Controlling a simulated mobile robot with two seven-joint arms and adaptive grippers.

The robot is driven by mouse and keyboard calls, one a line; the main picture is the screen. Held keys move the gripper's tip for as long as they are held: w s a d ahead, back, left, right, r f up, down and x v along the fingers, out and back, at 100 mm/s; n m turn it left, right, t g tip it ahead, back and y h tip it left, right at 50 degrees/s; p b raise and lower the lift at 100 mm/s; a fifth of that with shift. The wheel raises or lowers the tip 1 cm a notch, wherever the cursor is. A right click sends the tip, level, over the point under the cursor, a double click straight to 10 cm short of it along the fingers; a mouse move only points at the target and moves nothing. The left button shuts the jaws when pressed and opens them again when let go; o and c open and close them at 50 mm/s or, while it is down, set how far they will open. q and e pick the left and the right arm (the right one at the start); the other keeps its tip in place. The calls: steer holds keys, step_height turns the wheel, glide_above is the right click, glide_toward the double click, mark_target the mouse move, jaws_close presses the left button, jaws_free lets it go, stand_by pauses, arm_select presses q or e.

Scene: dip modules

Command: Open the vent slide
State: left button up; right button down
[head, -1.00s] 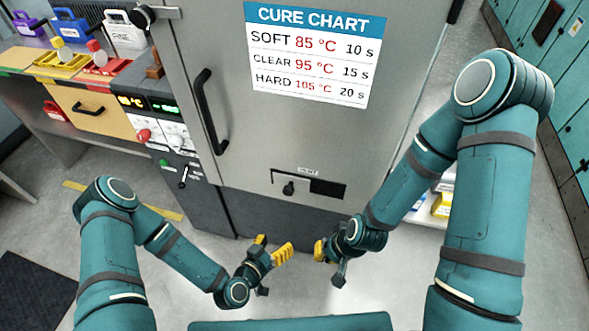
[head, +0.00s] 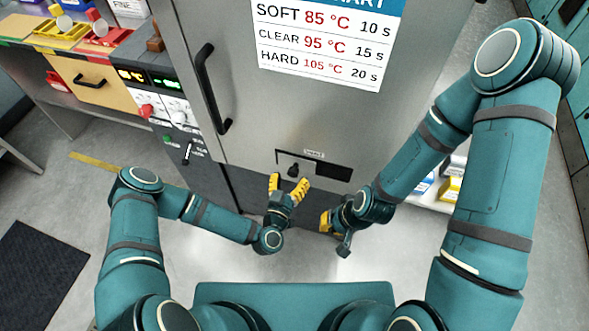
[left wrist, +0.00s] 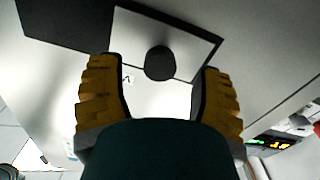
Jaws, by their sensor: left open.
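The vent slide (head: 290,168) is a light plate with a dark round knob (head: 293,171) low on the grey cabinet door, with a dark opening (head: 333,172) to its right. My left gripper (head: 289,182) is open just below the knob, fingers pointing up at the plate. In the left wrist view the knob (left wrist: 160,63) lies between and beyond the two yellow fingertips (left wrist: 160,85); I see no contact. My right gripper (head: 328,222) is below and right of the slide, apart from the door; its jaw opening is unclear.
The door handle (head: 212,100) is a black bar up and left. A cure chart (head: 320,45) is on the door. A control panel (head: 165,110) with displays and knobs stands at left. Low shelf bins (head: 450,190) sit behind my right arm.

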mark_target(293, 175)
arm_select(q)
steer(key=shift+x, duration=2.1)
jaws_close()
